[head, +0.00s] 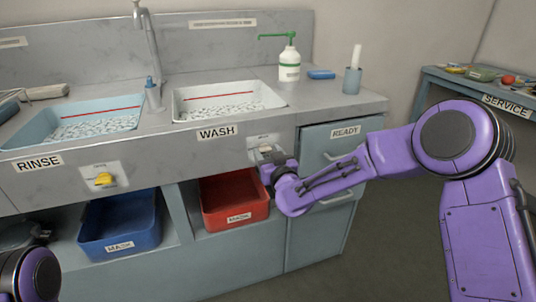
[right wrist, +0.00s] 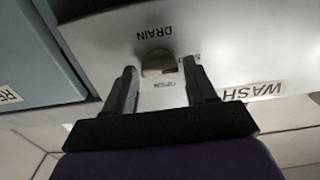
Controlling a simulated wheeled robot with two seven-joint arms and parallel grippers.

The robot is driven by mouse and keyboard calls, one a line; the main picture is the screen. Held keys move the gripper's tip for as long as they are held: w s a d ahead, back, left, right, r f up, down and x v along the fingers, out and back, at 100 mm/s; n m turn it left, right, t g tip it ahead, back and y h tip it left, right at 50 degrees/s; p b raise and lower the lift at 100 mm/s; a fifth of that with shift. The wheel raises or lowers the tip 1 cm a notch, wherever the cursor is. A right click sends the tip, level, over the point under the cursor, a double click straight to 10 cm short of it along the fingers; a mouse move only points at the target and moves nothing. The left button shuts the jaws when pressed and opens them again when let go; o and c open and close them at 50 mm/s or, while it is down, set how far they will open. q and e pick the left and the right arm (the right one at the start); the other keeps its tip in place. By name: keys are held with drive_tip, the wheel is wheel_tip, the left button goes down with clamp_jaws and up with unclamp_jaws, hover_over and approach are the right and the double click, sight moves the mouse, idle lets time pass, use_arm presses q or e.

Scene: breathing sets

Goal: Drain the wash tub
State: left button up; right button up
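The wash tub (head: 278,102) is a white basin set in the counter, with pale speckled contents and a red line on its back wall. Its drain plate (head: 252,143) is on the counter front, right of the WASH label (head: 217,132). In the head view my right gripper (head: 272,160) partly hides the plate. My left gripper (head: 22,236) is dark at the lower left edge, its fingers unclear.
A blue rinse tub (head: 50,117) is at left, with a yellow knob (head: 104,179) below it. Blue (head: 120,228) and red (head: 234,203) mask bins stand on the lower shelf. A pump bottle (head: 289,66) stands on the counter. A READY cabinet (head: 322,160) is beside my right arm.

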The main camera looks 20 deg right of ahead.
drive_tip(key=c, duration=0.6)
drive_tip(key=shift+m, duration=0.3)
drive_tip(key=m, duration=0.2)
drive_tip(key=shift+m, duration=0.4)
drive_tip(key=m, duration=0.3)
drive_tip(key=shift+d+f+m, duration=0.1)
drive_tip(key=shift+m, duration=0.2)
drive_tip(key=m, duration=0.5)
drive_tip(key=shift+m+b, duration=0.4)
drive_tip(key=o, duration=1)
